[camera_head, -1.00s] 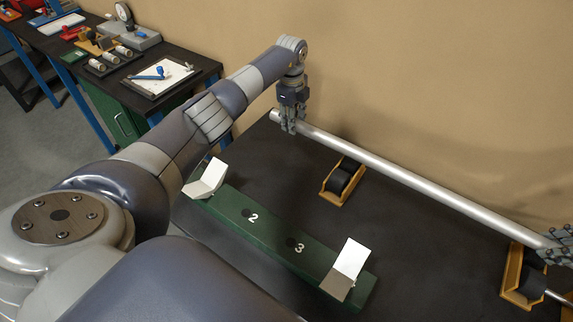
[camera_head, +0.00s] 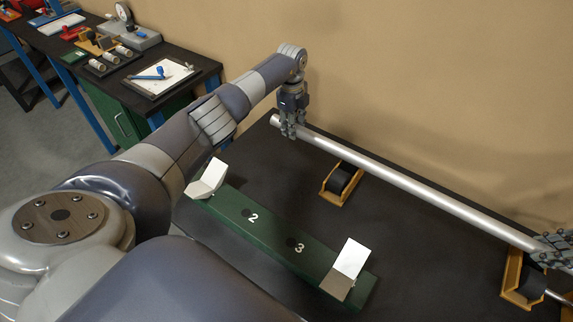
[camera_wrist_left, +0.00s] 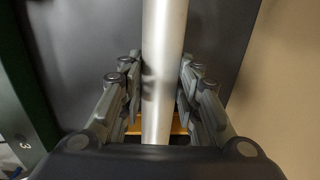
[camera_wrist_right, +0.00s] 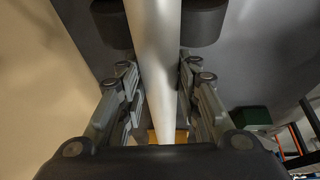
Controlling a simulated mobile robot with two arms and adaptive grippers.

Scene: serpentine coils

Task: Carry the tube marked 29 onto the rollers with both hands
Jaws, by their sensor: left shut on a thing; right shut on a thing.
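A long silver tube (camera_head: 400,180) runs from upper left to lower right in the head view, above the rollers. My left gripper (camera_head: 289,130) is shut on it near its left end; the left wrist view shows the tube (camera_wrist_left: 161,70) between the fingers (camera_wrist_left: 160,95). My right gripper (camera_head: 553,246) is shut on it near the right edge; the tube also shows in the right wrist view (camera_wrist_right: 155,60) between the fingers (camera_wrist_right: 158,95). Black rollers in yellow frames stand below: one roller stand (camera_head: 342,181) at mid-table, another (camera_head: 523,281) at right. No number shows on the tube.
A green rack (camera_head: 270,235) marked 2 and 3, with white V-shaped rests at its ends, lies on the dark table (camera_head: 420,250) in front of the rollers. A wall stands close behind the tube. A side bench (camera_head: 190,70) with tools is at upper left.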

